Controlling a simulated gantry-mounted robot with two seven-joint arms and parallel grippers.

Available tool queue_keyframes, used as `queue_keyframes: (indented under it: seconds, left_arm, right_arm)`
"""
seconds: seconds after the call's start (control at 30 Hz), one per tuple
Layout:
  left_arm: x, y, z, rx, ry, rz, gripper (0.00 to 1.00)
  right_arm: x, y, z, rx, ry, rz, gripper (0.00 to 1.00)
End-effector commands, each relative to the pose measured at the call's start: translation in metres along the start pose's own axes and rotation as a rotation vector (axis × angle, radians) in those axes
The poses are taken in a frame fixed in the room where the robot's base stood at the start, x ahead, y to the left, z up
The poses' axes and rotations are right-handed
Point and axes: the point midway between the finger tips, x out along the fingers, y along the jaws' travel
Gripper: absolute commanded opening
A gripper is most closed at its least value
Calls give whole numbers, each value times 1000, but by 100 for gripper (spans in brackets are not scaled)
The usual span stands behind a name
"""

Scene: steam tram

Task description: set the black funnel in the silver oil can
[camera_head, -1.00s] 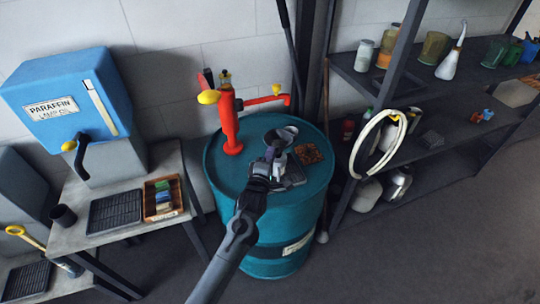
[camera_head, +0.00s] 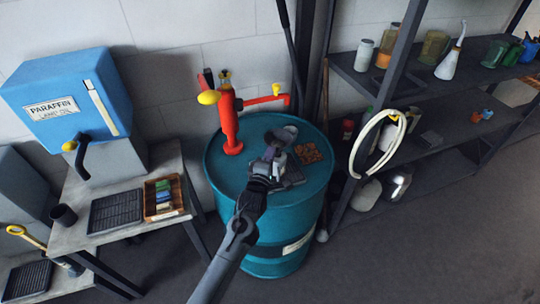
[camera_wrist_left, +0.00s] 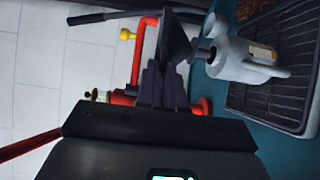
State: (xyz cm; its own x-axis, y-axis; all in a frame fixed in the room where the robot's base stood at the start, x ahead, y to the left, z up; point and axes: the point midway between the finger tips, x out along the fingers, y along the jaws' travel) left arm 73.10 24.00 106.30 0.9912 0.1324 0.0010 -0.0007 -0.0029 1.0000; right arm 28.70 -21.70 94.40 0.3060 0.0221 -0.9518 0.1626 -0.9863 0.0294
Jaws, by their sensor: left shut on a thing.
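My left gripper (camera_head: 274,154) is over the teal drum and shut on the black funnel. In the left wrist view the funnel (camera_wrist_left: 176,38) is a dark cone just past the fingertips, its narrow end towards the silver oil can. In the head view the can (camera_head: 281,162) is partly hidden by my gripper. My right gripper is not in view.
The teal drum (camera_head: 225,167) carries a red pump (camera_head: 229,125), a dark ribbed tray (camera_wrist_left: 260,95) and an orange-brown patch (camera_head: 307,153). A blue paraffin tank (camera_head: 68,100) stands left. Shelves with bottles and a pale hose ring (camera_head: 358,150) stand right.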

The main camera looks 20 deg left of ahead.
Motion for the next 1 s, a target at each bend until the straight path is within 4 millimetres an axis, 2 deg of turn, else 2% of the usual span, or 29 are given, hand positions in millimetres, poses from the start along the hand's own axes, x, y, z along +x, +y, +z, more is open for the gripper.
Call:
queue_keyframes:
  seconds: [0.37,1.0]
  left_arm:
    - [0,-1,0,0,0,1,0]
    - [0,-16,0,-1,0,1,0]
  right_arm:
    - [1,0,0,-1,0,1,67]
    - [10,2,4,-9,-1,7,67]
